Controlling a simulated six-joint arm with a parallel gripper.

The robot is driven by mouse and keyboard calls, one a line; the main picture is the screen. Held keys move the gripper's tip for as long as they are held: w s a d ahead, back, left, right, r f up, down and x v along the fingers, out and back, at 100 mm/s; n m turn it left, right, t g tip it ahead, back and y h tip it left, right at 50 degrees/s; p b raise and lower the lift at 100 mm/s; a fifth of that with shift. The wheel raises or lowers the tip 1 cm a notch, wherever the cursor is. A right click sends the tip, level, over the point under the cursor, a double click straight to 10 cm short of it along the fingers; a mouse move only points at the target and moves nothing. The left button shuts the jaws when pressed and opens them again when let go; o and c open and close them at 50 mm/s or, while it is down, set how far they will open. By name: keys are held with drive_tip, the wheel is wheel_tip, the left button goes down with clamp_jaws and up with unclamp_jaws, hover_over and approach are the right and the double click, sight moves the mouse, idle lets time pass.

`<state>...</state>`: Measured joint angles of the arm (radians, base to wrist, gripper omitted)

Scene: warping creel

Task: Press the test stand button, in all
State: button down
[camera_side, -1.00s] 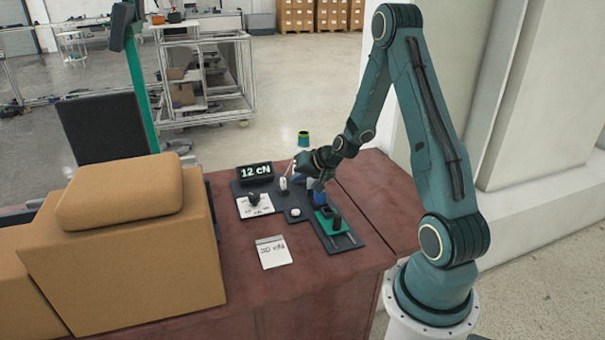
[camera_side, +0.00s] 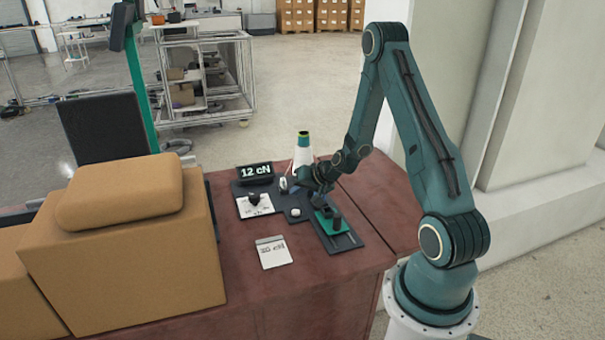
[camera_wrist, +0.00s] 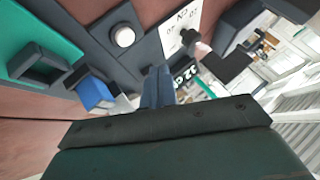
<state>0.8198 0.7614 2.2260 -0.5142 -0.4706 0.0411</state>
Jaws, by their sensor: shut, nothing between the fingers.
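The test stand (camera_side: 322,238) is a dark plate on the reddish table. Its white round button (camera_side: 295,212) sits in a dark square housing, and it also shows in the wrist view (camera_wrist: 123,36). My gripper (camera_side: 318,198) hangs low over the stand, behind and right of the button. In the wrist view its fingertips (camera_wrist: 158,72) are together and empty, apart from the button. The display (camera_side: 256,173) reads 12 cN. A black knob (camera_side: 254,198) stands on a white scale. A green carriage (camera_side: 323,226) sits on the rail. Whether my fingers touch anything is unclear.
A white cone with a green top (camera_side: 303,152) stands behind my gripper. A blue block (camera_wrist: 95,93) shows near the green carriage. A white card (camera_side: 272,252) lies in front of the stand. Large brown boxes (camera_side: 120,250) fill the table's left. The table's front right is clear.

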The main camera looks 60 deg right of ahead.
sight(299, 213)
drive_tip(key=shift+f, duration=2.2)
drive_tip(key=shift+f, duration=0.9)
idle(1.6)
drive_tip(key=shift+r, duration=0.9)
drive_tip(key=shift+r, duration=2.5)
